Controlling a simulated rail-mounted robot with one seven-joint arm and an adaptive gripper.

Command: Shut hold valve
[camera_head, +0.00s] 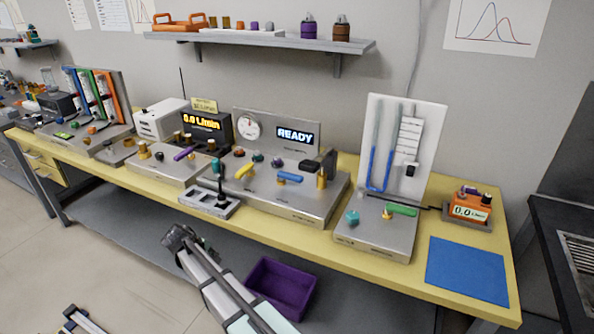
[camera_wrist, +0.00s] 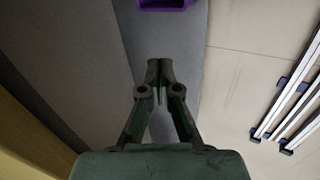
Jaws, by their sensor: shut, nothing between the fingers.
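Several valve levers stand on the metal panels of the bench, and no label I can read marks the hold valve. A yellow lever (camera_head: 245,171) and a blue lever (camera_head: 289,178) are on the middle panel (camera_head: 298,205). A green lever (camera_head: 401,210) is on the right panel, and a purple lever (camera_head: 183,154) is on the left one. My gripper (camera_wrist: 159,65) is shut and empty, with its fingertips together in the wrist view. In the head view my arm end is in front of the bench, apart from all levers.
A purple bin (camera_head: 281,289) is on the floor side in front of the bench; its edge also shows in the wrist view (camera_wrist: 166,4). A dark upright piece in a grey tray (camera_head: 206,204) stands at the bench's front edge. A blue mat (camera_head: 465,273) lies at right.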

